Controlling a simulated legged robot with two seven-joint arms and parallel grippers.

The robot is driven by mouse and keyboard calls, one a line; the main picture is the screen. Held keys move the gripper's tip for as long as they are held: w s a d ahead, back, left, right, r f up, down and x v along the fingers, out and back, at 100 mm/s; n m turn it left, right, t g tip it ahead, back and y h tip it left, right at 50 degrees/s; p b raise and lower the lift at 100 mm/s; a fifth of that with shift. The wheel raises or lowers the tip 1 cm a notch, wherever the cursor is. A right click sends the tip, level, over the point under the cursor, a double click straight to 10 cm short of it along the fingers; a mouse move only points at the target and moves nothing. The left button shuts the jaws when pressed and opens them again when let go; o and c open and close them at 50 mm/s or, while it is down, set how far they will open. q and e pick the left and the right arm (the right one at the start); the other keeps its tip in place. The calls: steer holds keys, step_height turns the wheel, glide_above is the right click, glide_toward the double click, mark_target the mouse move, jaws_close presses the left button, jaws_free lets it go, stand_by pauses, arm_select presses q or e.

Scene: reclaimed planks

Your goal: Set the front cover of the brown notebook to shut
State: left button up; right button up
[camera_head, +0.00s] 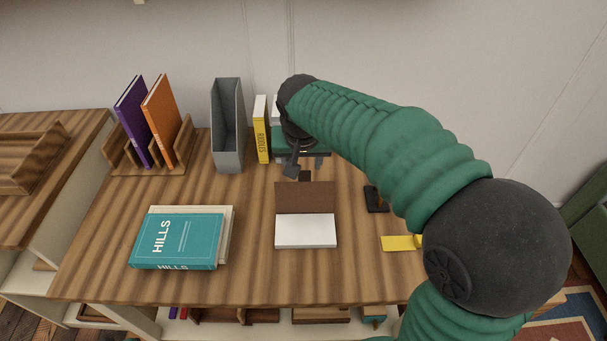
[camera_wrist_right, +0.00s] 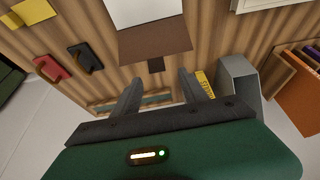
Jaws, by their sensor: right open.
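The brown notebook lies on the desk with its front cover (camera_head: 306,197) folded back toward the wall and its white pages (camera_head: 306,232) facing up. A small dark tab (camera_head: 305,176) sticks out from the cover's far edge. The cover (camera_wrist_right: 155,44), pages (camera_wrist_right: 145,11) and tab (camera_wrist_right: 156,64) also show in the right wrist view. My right gripper (camera_head: 304,166) is open and empty just beyond the tab; in its wrist view the fingers (camera_wrist_right: 161,76) stand on either side of the tab's line, apart from the cover. My left gripper is not in view.
A teal HILLS book (camera_head: 178,241) lies left of the notebook. A grey file holder (camera_head: 228,130) and yellow book (camera_head: 261,130) stand behind. A dark object (camera_head: 375,199) and yellow object (camera_head: 400,243) lie right. Desk beside the notebook is clear.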

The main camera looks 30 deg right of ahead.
mark_target(306, 172)
steer(key=f, duration=0.2)
steer(key=w+f, duration=0.1)
steer(key=shift+a+f+b, duration=0.2)
steer(key=shift+a+b, duration=0.1)
steer(key=shift+b, duration=0.1)
steer(key=d, duration=0.1)
steer(key=d+f, duration=0.2)
steer(key=shift+w+d, duration=0.2)
steer(key=shift+w, duration=0.15)
steer(key=shift+d+f, duration=0.1)
steer(key=shift+d, duration=0.05)
steer(key=shift+a+r, duration=0.2)
steer(key=shift+a, duration=0.35)
steer(key=shift+c, duration=1.2)
steer(key=shift+a+r, duration=0.15)
steer(key=shift+a, duration=0.45)
steer(key=c, duration=0.5)
steer(key=shift+c, duration=1)
steer(key=shift+d, duration=0.25)
jaws_close()
steer(key=shift+s+d+f, duration=0.1)
steer(key=shift+d+f, duration=0.1)
steer(key=shift+d, duration=0.25)
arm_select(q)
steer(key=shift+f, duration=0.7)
arm_select(e)
steer(key=shift+a, duration=0.1)
